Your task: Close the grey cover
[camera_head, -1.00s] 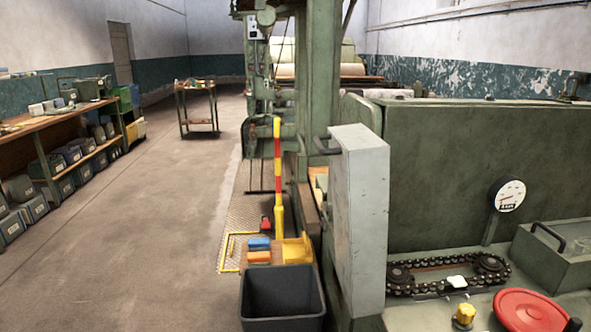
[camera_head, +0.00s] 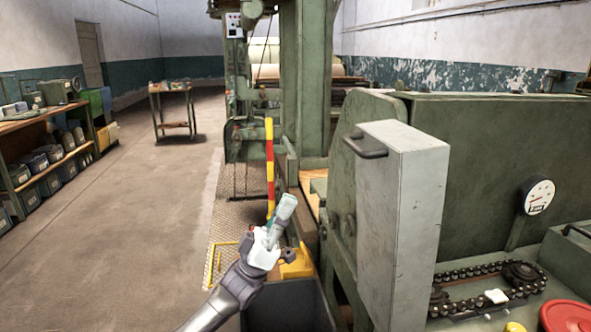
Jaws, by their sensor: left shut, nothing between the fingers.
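The grey cover (camera_head: 415,215) is a tall, light grey box-like panel with worn edges. It stands upright at the left end of the green machine, beside the exposed chain (camera_head: 490,285), so it looks open. A dark bar handle (camera_head: 366,146) sticks out near its top left. My left gripper (camera_head: 286,205) is shut and empty, pointing up and away from me. In the picture it is left of the cover and lower than the handle, clearly apart from both. My right gripper is out of view.
A green machine housing (camera_head: 480,170) with a round gauge (camera_head: 538,196) fills the right side. A red and yellow post (camera_head: 270,165) stands just beyond my gripper. A dark bin (camera_head: 288,308) is below my arm. The floor at left is clear, up to a shelf bench (camera_head: 50,130).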

